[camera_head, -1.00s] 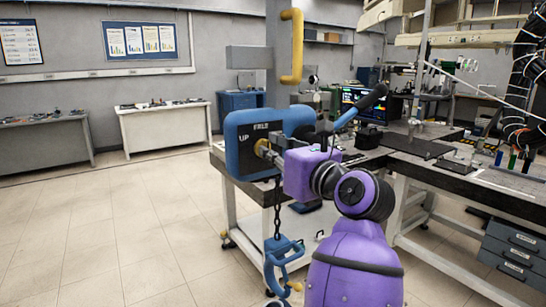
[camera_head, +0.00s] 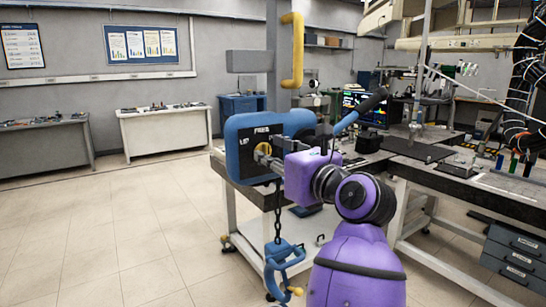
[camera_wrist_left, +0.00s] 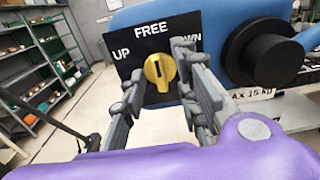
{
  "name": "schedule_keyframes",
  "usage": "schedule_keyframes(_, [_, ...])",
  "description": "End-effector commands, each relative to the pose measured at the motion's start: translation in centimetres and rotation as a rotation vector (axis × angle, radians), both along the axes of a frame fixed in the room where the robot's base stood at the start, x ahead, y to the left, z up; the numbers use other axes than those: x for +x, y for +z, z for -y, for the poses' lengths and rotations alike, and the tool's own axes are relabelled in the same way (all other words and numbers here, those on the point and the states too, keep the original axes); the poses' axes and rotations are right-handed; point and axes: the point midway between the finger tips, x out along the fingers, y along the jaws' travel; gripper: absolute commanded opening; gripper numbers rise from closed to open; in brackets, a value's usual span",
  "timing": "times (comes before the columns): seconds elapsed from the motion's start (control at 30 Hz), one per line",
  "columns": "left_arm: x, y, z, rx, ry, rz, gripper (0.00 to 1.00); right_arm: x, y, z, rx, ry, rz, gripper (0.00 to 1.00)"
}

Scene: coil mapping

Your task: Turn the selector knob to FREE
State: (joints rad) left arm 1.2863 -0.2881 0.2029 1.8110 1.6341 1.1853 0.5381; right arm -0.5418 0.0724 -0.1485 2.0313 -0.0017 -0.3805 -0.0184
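The brass selector knob (camera_wrist_left: 160,72) sits on a black plate (camera_wrist_left: 126,48) lettered UP, FREE and DOWN; part of DOWN is hidden by a finger. The knob's dark mark leans up and slightly left, between UP and FREE. In the head view the knob (camera_head: 264,149) shows on the blue housing (camera_head: 232,128). My left gripper (camera_wrist_left: 160,64) is open, with one finger on each side of the knob. In the head view its fingers (camera_head: 263,156) reach the plate. I cannot tell whether they touch the knob. My right gripper is out of view.
A chain with a blue hook (camera_head: 283,262) hangs below the housing. A yellow handle (camera_head: 292,50) is above it, and a blue lever with a black grip (camera_head: 372,101) is at right. A workbench (camera_head: 470,184) stands behind. The floor at left is clear.

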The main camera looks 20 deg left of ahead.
Motion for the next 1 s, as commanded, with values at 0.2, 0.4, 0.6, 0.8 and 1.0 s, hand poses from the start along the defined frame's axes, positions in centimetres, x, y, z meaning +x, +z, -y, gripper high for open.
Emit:
schedule_keyframes(0.2, [-1.1, -0.1, 1.6, -0.002, -0.003, -0.001, 0.29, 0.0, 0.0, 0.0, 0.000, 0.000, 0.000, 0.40])
schedule_keyframes(0.4, [-3.8, -0.1, 5.0, 0.000, -0.003, -0.001, 0.29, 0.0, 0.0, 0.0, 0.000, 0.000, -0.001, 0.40])
schedule_keyframes(0.6, [-6.1, 0.0, 7.8, 0.001, 0.000, 0.000, 0.29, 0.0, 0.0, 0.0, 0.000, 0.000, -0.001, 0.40])
schedule_keyframes(0.8, [-7.3, 0.0, 9.3, 0.000, 0.000, 0.000, 0.29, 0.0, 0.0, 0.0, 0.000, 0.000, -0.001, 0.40])
schedule_keyframes(1.0, [-7.4, 0.0, 9.5, 0.000, 0.000, 0.000, 0.29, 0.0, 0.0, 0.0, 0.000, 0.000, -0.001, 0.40])
